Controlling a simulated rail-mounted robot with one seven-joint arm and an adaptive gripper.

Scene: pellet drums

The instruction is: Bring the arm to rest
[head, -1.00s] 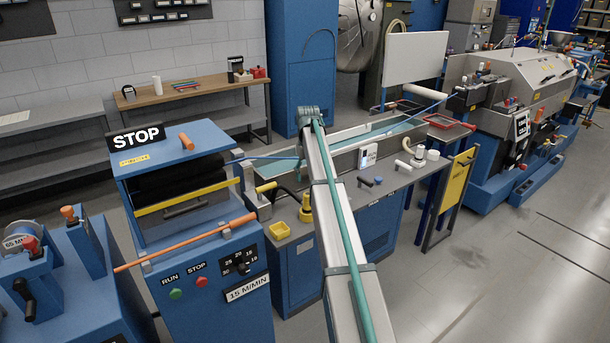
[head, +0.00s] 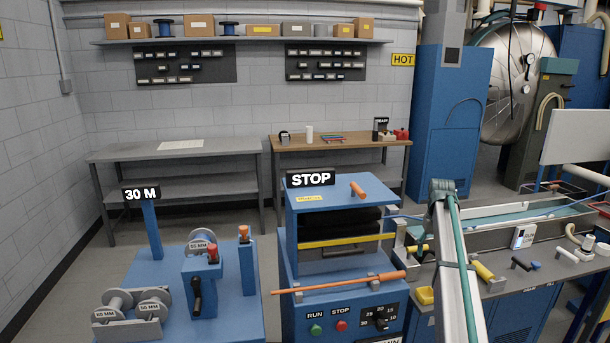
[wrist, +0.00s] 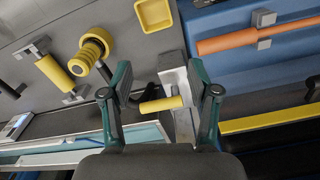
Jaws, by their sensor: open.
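My gripper (wrist: 160,82) is open in the wrist view, with its two dark green fingers spread apart and nothing held between them. A short yellow handle (wrist: 161,105) on a metal bracket shows in the gap between the fingers, seemingly beyond them; I cannot tell how far. My pale arm link (head: 456,265) with a green tube along it rises at the lower right of the head view. The gripper itself cannot be made out in the head view.
A blue machine with a STOP sign (head: 311,178) and an orange bar (head: 340,284) stands left of my arm. A water trough (head: 530,217) and bench with yellow handles lie to the right. A yellow tray (wrist: 153,13) shows in the wrist view. Spools (head: 150,302) sit lower left.

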